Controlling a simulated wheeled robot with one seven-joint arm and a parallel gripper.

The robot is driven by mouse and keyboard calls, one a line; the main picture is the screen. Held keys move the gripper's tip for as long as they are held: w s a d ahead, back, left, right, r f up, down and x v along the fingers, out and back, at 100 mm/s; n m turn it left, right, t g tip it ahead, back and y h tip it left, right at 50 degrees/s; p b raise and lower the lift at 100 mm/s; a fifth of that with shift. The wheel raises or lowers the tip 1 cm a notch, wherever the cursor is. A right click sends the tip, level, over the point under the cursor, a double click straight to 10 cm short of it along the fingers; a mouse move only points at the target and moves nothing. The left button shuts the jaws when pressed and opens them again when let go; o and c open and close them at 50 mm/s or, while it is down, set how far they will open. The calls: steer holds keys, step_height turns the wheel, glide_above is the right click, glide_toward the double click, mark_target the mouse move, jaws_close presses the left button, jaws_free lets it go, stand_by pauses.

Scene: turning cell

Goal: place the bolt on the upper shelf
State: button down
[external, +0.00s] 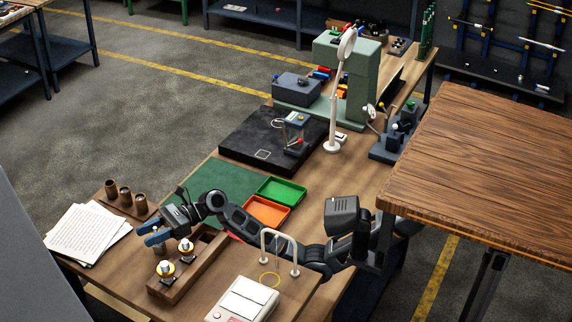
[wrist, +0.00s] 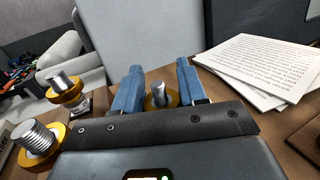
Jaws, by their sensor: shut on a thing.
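My gripper (external: 153,236) is over the near left end of the wooden bench, beside a wooden block. In the wrist view its blue fingers (wrist: 158,88) stand on both sides of a silver threaded bolt with a gold collar (wrist: 158,97), and they are shut on it. The dark gripper body hides its lower part. Two similar silver-and-gold pieces (wrist: 67,88) (wrist: 39,140) show at the left of the wrist view. In the external view these pieces (external: 186,246) (external: 165,268) stand upright on the wooden block. I cannot tell which surface is the upper shelf.
Green (external: 281,190) and orange (external: 266,211) trays, a white looped stand (external: 279,244) and a white device (external: 243,300) are near my arm. A wooden table (external: 490,165) stands at the right. A dark shelved bench (external: 250,15) is at the back.

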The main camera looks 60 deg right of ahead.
steer(key=c, duration=0.6)
jaws_free()
steer(key=shift+f, duration=0.1)
steer(key=b+v, duration=0.1)
steer(key=v, duration=1)
steer(key=shift+s+d+b, duration=0.1)
steer(key=shift+d+b, duration=0.2)
steer(key=shift+s+d, duration=0.1)
steer(key=shift+d, duration=0.1)
